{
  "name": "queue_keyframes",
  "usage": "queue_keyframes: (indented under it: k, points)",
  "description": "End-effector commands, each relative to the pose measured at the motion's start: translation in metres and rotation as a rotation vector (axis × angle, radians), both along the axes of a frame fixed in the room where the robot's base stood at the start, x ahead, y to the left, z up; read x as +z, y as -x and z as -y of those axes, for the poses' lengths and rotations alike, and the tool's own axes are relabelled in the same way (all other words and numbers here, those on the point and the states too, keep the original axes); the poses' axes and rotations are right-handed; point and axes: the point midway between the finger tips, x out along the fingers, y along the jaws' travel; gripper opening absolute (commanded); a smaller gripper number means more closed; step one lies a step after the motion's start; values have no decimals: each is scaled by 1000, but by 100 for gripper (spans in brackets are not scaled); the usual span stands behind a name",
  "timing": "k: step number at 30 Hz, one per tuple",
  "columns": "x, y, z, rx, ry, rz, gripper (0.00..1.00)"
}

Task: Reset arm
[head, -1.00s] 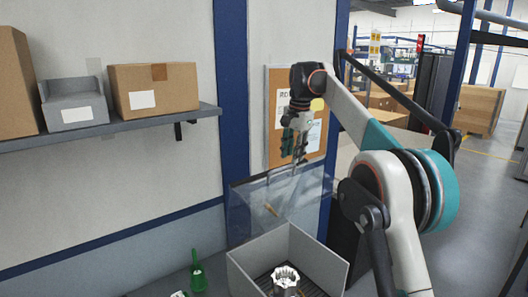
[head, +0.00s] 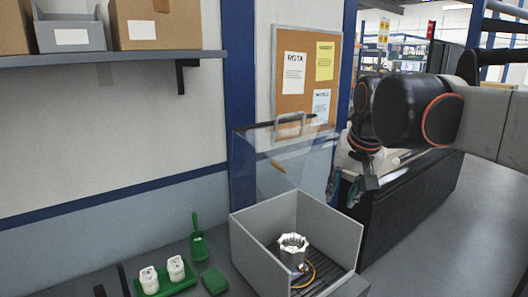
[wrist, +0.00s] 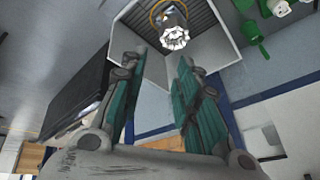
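My gripper (head: 350,187) hangs at the right of the head view, beside the grey open box and over the dark bench side. In the wrist view my gripper (wrist: 158,88) shows two green-padded fingers spread apart with nothing between them. A silver machined housing (head: 293,249) with a toothed top stands inside the grey box (head: 262,262). The housing also shows in the wrist view (wrist: 174,36), beyond the fingertips.
A clear panel with a handle (head: 285,150) stands behind the box. A shelf (head: 120,57) with boxes is on the wall. A floor aisle is open at the right.

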Motion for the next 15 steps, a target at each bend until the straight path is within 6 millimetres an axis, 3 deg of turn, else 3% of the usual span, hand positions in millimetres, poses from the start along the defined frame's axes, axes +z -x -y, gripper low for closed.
queue_keyframes:
  k: [1,15]
  points:
    - [-29,20,3,20,13,15,29]
    - [-224,164,19,219,155,148,29]
